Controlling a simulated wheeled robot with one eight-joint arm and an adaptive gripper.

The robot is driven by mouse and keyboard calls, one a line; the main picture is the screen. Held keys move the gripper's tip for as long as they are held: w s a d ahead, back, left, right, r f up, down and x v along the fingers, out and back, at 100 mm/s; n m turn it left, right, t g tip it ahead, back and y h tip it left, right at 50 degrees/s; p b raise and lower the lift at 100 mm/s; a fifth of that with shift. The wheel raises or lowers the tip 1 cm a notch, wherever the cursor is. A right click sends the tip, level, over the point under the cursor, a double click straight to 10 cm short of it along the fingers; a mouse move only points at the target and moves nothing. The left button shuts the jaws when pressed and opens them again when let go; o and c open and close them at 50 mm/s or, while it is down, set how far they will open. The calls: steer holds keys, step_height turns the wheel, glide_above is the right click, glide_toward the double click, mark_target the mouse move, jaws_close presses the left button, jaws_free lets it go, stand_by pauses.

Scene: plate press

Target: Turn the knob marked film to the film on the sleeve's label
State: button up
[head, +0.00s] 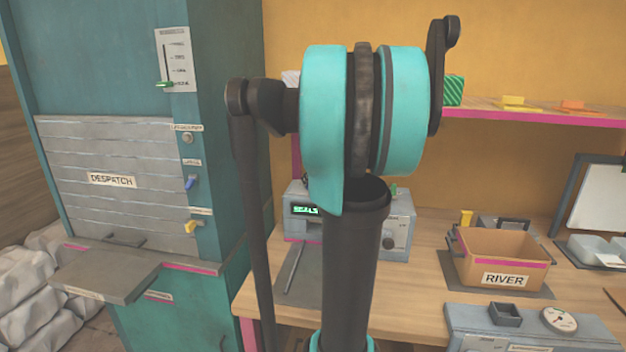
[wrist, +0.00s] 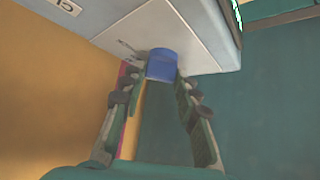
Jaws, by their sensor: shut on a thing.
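In the wrist view a blue knob (wrist: 161,62) sticks out from a white plate (wrist: 165,30) on a grey machine. Marks beside the knob are too small to read, so I cannot tell which setting it points at. My gripper (wrist: 161,76) has its fingertips on both sides of the knob and is shut on it. In the head view my arm hides my gripper and the blue knob. A grey machine (head: 400,215) with a green-lit display (head: 305,210) stands partly hidden behind my arm. I cannot make out a sleeve or its label.
A teal cabinet (head: 215,100) with a DESPATCH shutter (head: 110,180) stands at the left. A cardboard box marked RIVER (head: 503,262) sits on the wooden bench (head: 425,290) at the right. A shelf (head: 530,117) runs along the back wall. A grey unit with a dial (head: 559,319) is at the front right.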

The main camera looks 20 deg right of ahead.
stand_by(0.3)
steer(key=o, duration=1.2)
steer(key=shift+c, duration=0.2)
steer(key=shift+s+r, duration=0.1)
steer(key=a+v, duration=0.1)
steer(key=v, duration=1)
steer(key=shift+s+d+r, duration=0.25)
steer(key=shift+d+r, duration=0.05)
steer(key=shift+d, duration=0.1)
